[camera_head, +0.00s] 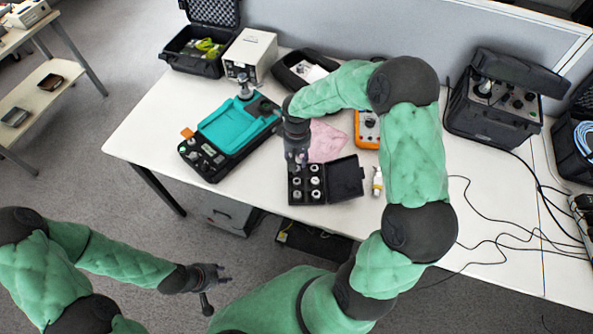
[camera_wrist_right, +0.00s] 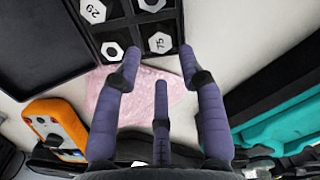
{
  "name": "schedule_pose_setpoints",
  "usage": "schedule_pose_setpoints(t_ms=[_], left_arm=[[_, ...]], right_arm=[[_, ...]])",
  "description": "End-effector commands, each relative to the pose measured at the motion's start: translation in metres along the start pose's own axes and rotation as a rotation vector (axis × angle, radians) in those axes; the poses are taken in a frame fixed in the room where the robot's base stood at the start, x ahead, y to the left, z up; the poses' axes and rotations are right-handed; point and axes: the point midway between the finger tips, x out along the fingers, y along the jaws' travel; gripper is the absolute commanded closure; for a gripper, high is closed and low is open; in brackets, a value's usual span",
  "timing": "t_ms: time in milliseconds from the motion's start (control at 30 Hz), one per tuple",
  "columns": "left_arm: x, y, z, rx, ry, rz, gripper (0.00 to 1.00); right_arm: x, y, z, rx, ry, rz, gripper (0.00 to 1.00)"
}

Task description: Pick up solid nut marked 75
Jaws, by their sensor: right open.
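The solid nut marked 75 (camera_wrist_right: 160,42) is a pale hexagon in a compartment of a black case (camera_wrist_right: 122,30) in the right wrist view. In the head view the case (camera_head: 307,202) lies open near the table's front edge, holding several metal pieces; the markings are too small to read there. My right gripper (camera_head: 297,165) is over the case's far left part. In the wrist view its fingers (camera_wrist_right: 160,62) are spread and empty, the two upper tips either side of the nut's near edge. My left gripper (camera_head: 214,282) is off the table at lower left, fingers apart and empty.
A nut marked 29 (camera_wrist_right: 94,11) and an unmarked-looking piece (camera_wrist_right: 112,51) sit in neighbouring compartments. The case lid (camera_head: 346,179) lies to the right. A pink cloth (camera_head: 328,142), an orange meter (camera_head: 367,130), a teal device (camera_head: 235,125) and a small bottle (camera_head: 377,182) are nearby.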

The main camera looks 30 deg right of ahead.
Motion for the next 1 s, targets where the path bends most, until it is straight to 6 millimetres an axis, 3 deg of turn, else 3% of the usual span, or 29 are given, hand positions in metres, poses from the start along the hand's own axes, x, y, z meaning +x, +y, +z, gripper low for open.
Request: schedule_pose_setpoints(t_ms=[300, 567, 600, 733, 1000], left_arm=[[0.020, -0.007, -0.001, 0.000, 0.000, 0.000, 0.63], [0.019, -0.007, -0.001, 0.000, 0.000, 0.000, 0.63], [0.019, -0.007, -0.001, 0.000, 0.000, 0.000, 0.63], [0.020, -0.007, -0.001, 0.000, 0.000, 0.000, 0.63], [0.020, -0.007, -0.001, 0.000, 0.000, 0.000, 0.63]], right_arm=[[0.044, -0.002, 0.003, 0.000, -0.003, -0.001, 0.60], [0.048, -0.002, 0.004, -0.001, -0.003, -0.001, 0.60], [0.048, -0.003, 0.004, -0.001, -0.003, -0.001, 0.63], [0.049, -0.003, 0.005, -0.002, -0.005, 0.000, 1.00], [0.050, -0.002, 0.006, -0.002, -0.009, 0.000, 1.00]])
